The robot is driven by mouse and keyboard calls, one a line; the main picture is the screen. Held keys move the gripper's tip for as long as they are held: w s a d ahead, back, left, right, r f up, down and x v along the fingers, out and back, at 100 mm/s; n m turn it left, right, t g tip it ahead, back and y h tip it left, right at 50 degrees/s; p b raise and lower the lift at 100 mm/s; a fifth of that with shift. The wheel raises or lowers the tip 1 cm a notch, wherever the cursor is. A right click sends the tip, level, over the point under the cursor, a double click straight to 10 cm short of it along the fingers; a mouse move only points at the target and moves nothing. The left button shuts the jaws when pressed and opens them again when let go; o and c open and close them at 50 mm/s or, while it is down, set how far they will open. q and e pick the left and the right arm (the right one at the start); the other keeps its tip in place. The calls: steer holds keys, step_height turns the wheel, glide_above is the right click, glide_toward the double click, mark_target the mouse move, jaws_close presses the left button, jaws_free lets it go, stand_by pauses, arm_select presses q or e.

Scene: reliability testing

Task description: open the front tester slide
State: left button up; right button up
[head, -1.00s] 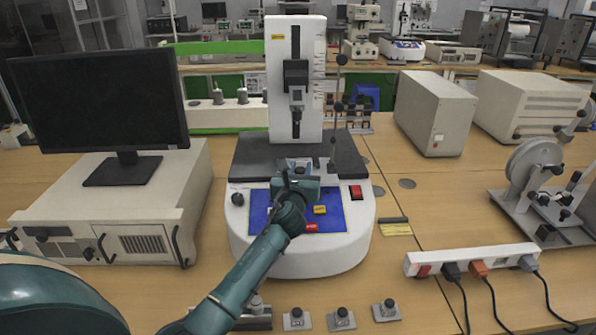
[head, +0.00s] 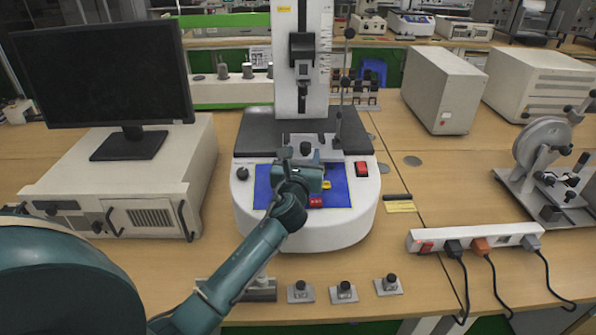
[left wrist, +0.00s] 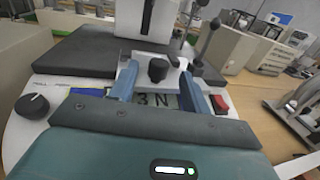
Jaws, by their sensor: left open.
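The tester (head: 325,226) is a white rounded machine with a tall column and a dark top plate. Its front slide looks like a grey metal piece (head: 325,142) with a black knob (head: 305,149) at the front of the dark plate. In the left wrist view the knob (left wrist: 157,69) stands upright between and just beyond the two blue fingers of my left gripper (left wrist: 160,90). The gripper is open and empty; I cannot tell whether a finger touches the slide. In the head view my left gripper (head: 303,168) hides part of the blue panel (head: 336,192). My right gripper is not in view.
A monitor (head: 100,75) on a beige unit (head: 65,177) stands left. A power strip (head: 474,237) with cables and a reel device (head: 545,150) are right. Small knobbed blocks (head: 344,291) line the front edge. A thin rod (head: 344,85) rises beside the column.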

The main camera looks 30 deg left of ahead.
arm_select(q)
steer(key=v, duration=0.8)
steer(key=s+f+n+g+h, duration=0.1)
steer(key=s+f+n+g, duration=0.5)
steer(key=s+f+n, duration=0.7)
steer(key=s+d+f+n+g+h, duration=0.1)
steer(key=s+d+n+g+h, duration=0.25)
steer(key=s+n, duration=0.5)
steer(key=s+d+f+n+g+h, duration=0.1)
steer(key=s+d+n+g+h, duration=0.1)
steer(key=s+d+n+g, duration=0.45)
steer(key=w+d+f+t+h, duration=0.1)
steer(key=w+d+f+t, duration=0.1)
steer(key=t, duration=0.3)
steer(key=w+d+f+n+t+h, duration=0.1)
steer(key=w+d+f+t+h, duration=0.1)
steer(key=f+t, duration=0.2)
steer(key=shift+w+d+f+t, duration=0.25)
steer(key=shift+d+f+t, duration=0.1)
steer(key=shift+t, duration=0.05)
